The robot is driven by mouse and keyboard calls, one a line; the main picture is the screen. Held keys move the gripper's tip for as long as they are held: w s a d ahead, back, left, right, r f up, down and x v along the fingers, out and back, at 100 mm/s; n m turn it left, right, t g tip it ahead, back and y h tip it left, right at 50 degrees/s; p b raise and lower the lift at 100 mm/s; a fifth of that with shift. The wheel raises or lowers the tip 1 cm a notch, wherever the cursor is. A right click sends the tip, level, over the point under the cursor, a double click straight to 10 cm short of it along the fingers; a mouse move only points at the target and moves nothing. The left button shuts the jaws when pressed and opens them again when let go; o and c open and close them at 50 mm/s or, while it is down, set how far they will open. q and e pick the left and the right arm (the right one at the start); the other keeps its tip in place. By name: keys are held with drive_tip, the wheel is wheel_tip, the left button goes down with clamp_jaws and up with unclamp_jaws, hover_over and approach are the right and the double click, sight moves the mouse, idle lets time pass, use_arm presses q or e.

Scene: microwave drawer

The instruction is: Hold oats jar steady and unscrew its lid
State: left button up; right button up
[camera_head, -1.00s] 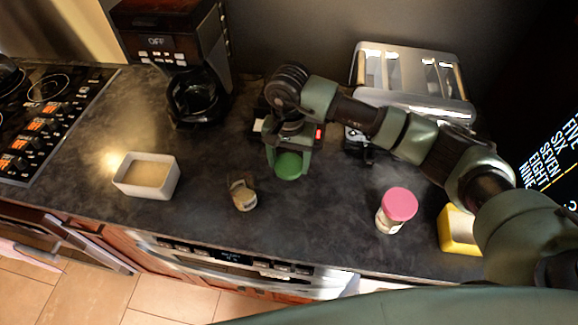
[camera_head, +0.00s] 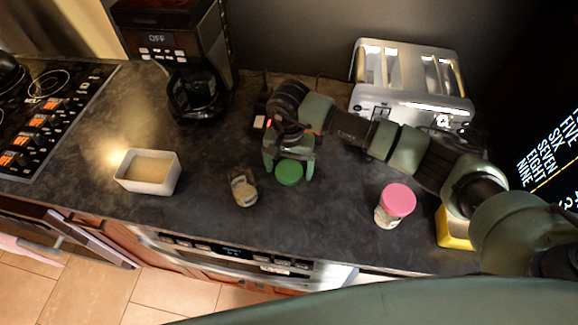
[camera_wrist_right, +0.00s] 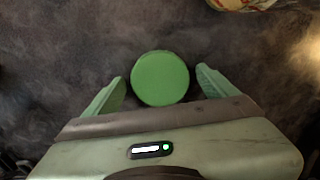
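A small glass jar (camera_head: 243,188) with pale contents, which looks like the oats jar, stands on the dark counter with no lid visible on it. A round green lid (camera_head: 289,173) is to its right. My right gripper (camera_head: 289,169) is above the lid, with its fingers on either side. In the right wrist view the green lid (camera_wrist_right: 160,78) is between the fingertips, with a gap on each side, so the gripper is open. Part of a jar (camera_wrist_right: 242,4) shows at that view's top edge. My left gripper is not in view.
A white tray (camera_head: 122,181) is at the left and a coffee maker (camera_head: 185,60) behind it. A pink-lidded jar (camera_head: 394,205), a yellow container (camera_head: 452,230) and a toaster (camera_head: 410,85) are at the right. Bare counter lies between the green and pink lids.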

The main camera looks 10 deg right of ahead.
sight(289, 170)
drive_tip(key=shift+r, duration=0.1)
drive_tip(key=shift+r+p, duration=0.2)
drive_tip(key=shift+p, duration=0.15)
wheel_tip(289, 170, up, 12)
drive_tip(key=b, duration=0.5)
drive_tip(key=shift+f, duration=0.1)
idle(0.7)
